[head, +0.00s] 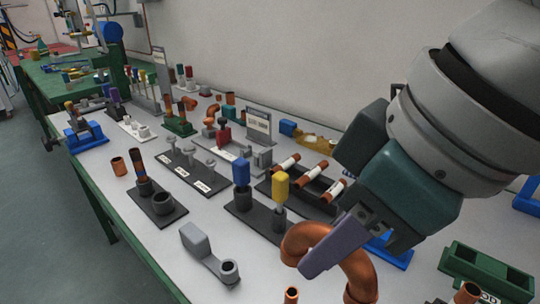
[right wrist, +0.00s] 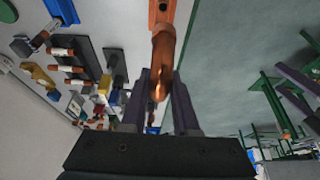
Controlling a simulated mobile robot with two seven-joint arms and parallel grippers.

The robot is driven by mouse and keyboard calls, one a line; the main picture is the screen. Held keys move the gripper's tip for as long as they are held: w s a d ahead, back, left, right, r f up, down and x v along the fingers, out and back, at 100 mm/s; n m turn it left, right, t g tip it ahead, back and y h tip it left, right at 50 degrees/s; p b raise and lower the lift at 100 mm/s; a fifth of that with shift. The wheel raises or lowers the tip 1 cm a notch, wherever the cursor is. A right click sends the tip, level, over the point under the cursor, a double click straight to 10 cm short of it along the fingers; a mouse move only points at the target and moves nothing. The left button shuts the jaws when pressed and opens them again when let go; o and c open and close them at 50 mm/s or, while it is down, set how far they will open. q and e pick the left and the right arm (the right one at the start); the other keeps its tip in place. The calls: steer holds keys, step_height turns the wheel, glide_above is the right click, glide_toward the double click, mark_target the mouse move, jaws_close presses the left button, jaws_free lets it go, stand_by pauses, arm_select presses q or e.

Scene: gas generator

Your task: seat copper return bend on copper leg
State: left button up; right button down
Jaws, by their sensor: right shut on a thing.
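The copper return bend (head: 358,270) is a thick, shiny U-shaped pipe at the bottom of the head view, arched over the near part of the table. My right gripper (head: 325,254) is shut on it, with a purple finger across the arch. The bend also shows between the fingers in the right wrist view (right wrist: 163,55). Two copper pipe tops stand at the bottom edge of the head view: one left of the bend (head: 291,295), one to its right (head: 467,293). I cannot tell which is the copper leg. Whether the bend touches either is unclear. My left gripper is not in view.
A grey elbow-like fitting (head: 205,250) lies left of the bend. Behind it, a dark stand holds blue (head: 241,172) and yellow (head: 280,186) topped pieces. A green tray (head: 485,270) is at the right. The table's green front edge (head: 110,220) runs along the left.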

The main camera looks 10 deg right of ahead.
steer(key=shift+w+d, duration=0.1)
steer(key=shift+r+p, duration=0.15)
steer(key=shift+p, duration=0.5)
step_height(320, 180, down, 6)
steer(key=b, duration=0.3)
stand_by(0.4)
steer(key=shift+p, duration=0.5)
